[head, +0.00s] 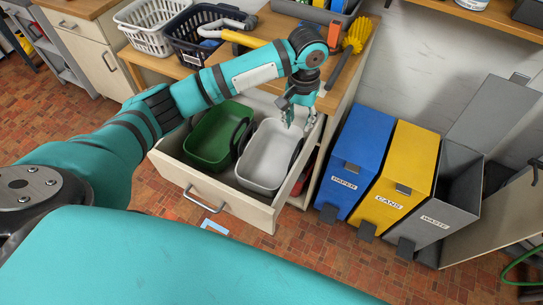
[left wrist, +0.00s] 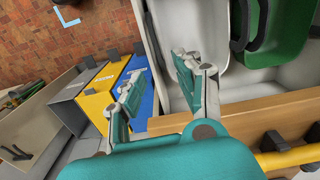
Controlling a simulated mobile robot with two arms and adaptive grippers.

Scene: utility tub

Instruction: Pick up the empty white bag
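No white bag as such shows. A white tub (head: 268,158) with dark handles sits empty in an open drawer (head: 228,209), beside a green tub (head: 214,135). In the left wrist view the white tub (left wrist: 210,30) lies at top centre and the green tub (left wrist: 285,35) at top right. My left gripper (head: 298,119) is over the back right end of the white tub. In the left wrist view its fingers (left wrist: 160,80) are spread with nothing between them. Contact with the tub cannot be told. My right gripper is not in view.
Blue paper (head: 357,150), yellow cans (head: 408,168) and grey waste (head: 449,195) bins stand right of the drawer. The wooden counter (head: 262,33) behind holds a white basket (head: 150,22), a dark basket (head: 200,38) and a yellow brush (head: 357,35).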

